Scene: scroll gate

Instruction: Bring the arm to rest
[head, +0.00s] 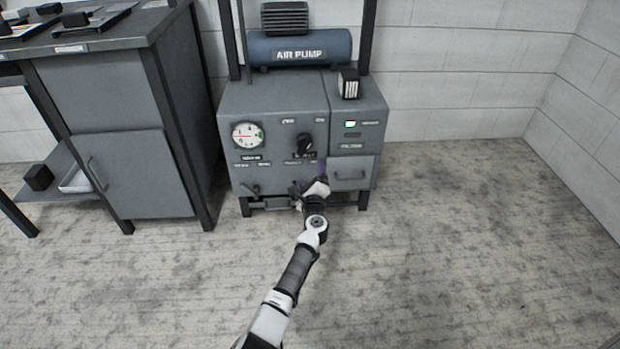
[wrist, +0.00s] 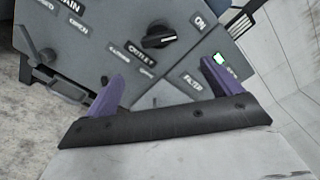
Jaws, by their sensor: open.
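My arm reaches forward from the bottom of the head view to the front of the grey air pump cabinet (head: 276,104). My gripper (head: 308,178) is in front of the cabinet's lower front, below the black outlet knob (head: 304,143). In the wrist view my gripper (wrist: 165,82) has its two purple fingers spread wide with nothing between them. The outlet knob (wrist: 158,37) shows beyond the fingers, apart from them. A green light (wrist: 219,58) shows near the right fingertip. The gripper hides part of the cabinet's lower front.
A round gauge (head: 247,135) and a drawer (head: 350,174) are on the cabinet front. A blue air tank (head: 300,48) sits above. A grey workbench (head: 125,140) stands at the left. The floor (head: 470,250) to the right is clear up to the wall.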

